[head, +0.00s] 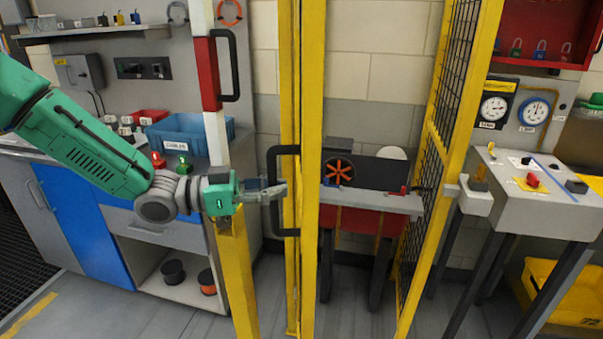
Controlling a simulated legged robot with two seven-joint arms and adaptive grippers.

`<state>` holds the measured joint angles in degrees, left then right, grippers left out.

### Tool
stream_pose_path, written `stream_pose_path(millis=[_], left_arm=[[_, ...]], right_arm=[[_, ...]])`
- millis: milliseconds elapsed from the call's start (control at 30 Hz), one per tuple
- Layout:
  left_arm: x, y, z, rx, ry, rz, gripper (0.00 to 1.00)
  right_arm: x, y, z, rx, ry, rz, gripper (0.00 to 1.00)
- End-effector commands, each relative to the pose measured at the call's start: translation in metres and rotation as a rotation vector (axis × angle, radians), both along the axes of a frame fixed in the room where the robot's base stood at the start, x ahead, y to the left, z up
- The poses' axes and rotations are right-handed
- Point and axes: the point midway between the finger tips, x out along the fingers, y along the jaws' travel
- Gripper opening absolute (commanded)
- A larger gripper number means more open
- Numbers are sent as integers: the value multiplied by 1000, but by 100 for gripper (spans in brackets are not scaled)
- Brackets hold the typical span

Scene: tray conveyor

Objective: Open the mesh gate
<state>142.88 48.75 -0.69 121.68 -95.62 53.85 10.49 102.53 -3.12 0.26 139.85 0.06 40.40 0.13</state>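The mesh gate has a yellow frame (312,120) seen nearly edge-on in the middle of the head view, standing clear of the red and white left post (209,75). Its black handle (271,220) sticks out on the left side. My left gripper (275,192) reaches in from the left at mid-height of the handle. Its grey fingers look closed together across the vertical bar and hide part of it. My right gripper is out of view.
A yellow-framed mesh panel (456,75) stands right of the gate. A red cabinet (357,222) with a grey top is behind. A bench with a blue bin (188,130) is at the left, a grey control table (530,205) at the right.

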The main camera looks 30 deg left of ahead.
Motion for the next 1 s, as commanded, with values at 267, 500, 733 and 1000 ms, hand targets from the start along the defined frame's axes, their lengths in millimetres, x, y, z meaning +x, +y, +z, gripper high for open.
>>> stream_pose_path(millis=[267,500,733,1000], left_arm=[[-16,47,5,-2,-1,-81,0],[-24,72,2,-4,-3,-81,0],[-26,80,1,-5,-5,-84,0],[-27,80,1,-6,-4,-84,0]], right_arm=[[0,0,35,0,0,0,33],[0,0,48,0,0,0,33],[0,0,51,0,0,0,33],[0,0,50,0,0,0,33]])
